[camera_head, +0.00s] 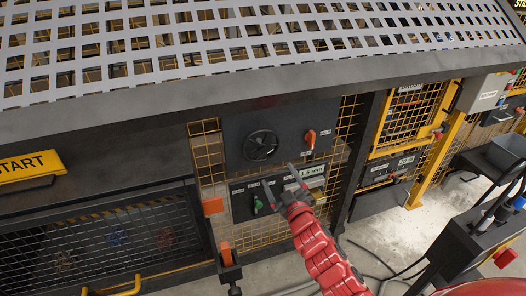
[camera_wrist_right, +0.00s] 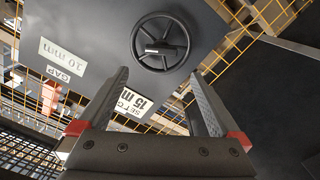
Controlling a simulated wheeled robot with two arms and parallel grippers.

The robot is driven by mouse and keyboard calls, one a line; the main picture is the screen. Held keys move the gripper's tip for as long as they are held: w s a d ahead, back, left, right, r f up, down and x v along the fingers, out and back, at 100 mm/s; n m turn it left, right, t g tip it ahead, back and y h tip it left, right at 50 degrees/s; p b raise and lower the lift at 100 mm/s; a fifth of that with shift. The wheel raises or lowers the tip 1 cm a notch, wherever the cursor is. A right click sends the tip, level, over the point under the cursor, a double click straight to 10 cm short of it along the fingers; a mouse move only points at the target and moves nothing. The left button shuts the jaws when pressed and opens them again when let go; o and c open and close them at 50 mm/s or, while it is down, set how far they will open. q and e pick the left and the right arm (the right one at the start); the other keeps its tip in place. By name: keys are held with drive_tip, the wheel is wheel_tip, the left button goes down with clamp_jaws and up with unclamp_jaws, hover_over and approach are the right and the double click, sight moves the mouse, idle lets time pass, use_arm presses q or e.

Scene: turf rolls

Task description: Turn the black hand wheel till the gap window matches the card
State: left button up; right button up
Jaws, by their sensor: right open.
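The black hand wheel (camera_head: 261,146) is a spoked wheel on a dark panel. In the right wrist view the wheel (camera_wrist_right: 160,42) shows whole, ahead of my fingers. The gap window (camera_wrist_right: 62,55) reads 10 mm, beside a GAP label. My right gripper (camera_head: 290,176) is just below and right of the wheel in the head view. It is open and empty in the right wrist view (camera_wrist_right: 158,78), with no finger on the wheel. My left gripper is not in view.
An orange-red handle (camera_head: 310,138) sits right of the wheel. A green knob (camera_head: 257,203) is on the lower black box. A perforated guard (camera_head: 250,40) overhangs above. A yellow START sign (camera_head: 30,166) is at left. Yellow mesh and posts stand at right.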

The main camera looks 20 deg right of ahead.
sight(265, 154)
drive_tip(key=w, duration=0.4)
drive_tip(key=w+p, duration=0.1)
drive_tip(key=w, duration=0.7)
drive_tip(key=shift+w+a, duration=0.35)
clamp_jaws()
